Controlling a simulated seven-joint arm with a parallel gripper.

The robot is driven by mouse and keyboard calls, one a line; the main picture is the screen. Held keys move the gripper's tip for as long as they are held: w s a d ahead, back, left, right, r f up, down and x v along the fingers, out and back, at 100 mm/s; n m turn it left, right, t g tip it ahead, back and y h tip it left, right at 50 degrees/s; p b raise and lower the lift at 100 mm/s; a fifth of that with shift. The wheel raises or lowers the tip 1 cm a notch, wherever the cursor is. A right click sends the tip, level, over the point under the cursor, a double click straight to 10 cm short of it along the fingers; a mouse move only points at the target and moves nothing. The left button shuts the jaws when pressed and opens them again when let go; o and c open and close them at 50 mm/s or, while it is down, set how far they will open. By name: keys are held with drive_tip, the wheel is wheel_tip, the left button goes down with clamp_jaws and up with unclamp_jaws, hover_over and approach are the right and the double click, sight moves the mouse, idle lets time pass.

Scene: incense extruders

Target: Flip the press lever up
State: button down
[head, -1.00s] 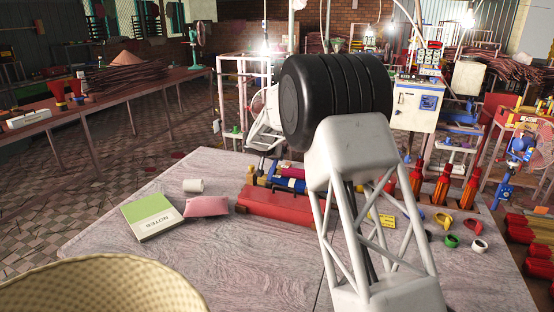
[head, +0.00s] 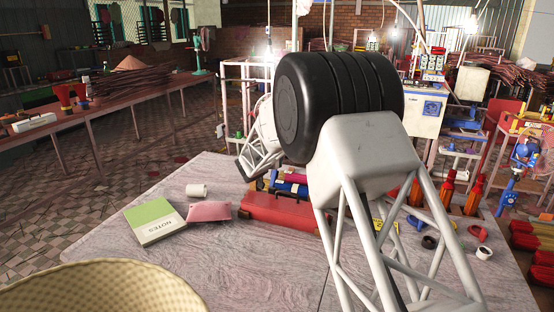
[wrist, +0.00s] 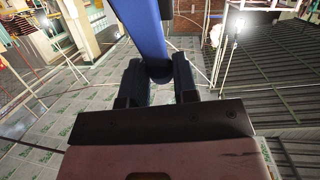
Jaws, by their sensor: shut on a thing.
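In the wrist view my gripper (wrist: 158,76) shows as two dark fingers closed on a blue bar, which I take to be the press lever (wrist: 147,32). The bar's rounded end sits between the fingers, and the rest runs up and slightly left out of the picture. In the head view my arm blocks the middle of the table, and I cannot make out the fingers, the lever or the press body.
A red case (head: 283,212), a pink pouch (head: 210,211), a green and white notebook (head: 154,221) and a white roll (head: 196,190) lie on the grey table (head: 195,275). A woven basket (head: 100,285) fills the near left. Several red bottles stand at right.

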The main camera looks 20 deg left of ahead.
drive_tip(key=shift+s+r+t, duration=0.2)
drive_tip(key=shift+s+t, duration=0.25)
drive_tip(key=shift+s+r+t, duration=0.15)
drive_tip(key=shift+s+t, duration=0.3)
drive_tip(key=c, duration=0.9)
unclamp_jaws()
drive_tip(key=shift+s, duration=0.15)
drive_tip(key=shift+s+a+r, duration=0.1)
drive_tip(key=shift+s+a, duration=0.1)
drive_tip(key=shift+s, duration=1.05)
drive_tip(key=shift+s+a+r, duration=0.1)
drive_tip(key=shift+s+a, duration=0.05)
drive_tip(key=shift+s, duration=1.1)
drive_tip(key=shift+s+a+r, duration=0.1)
drive_tip(key=shift+s+a, duration=0.1)
drive_tip(key=shift+s, duration=1.05)
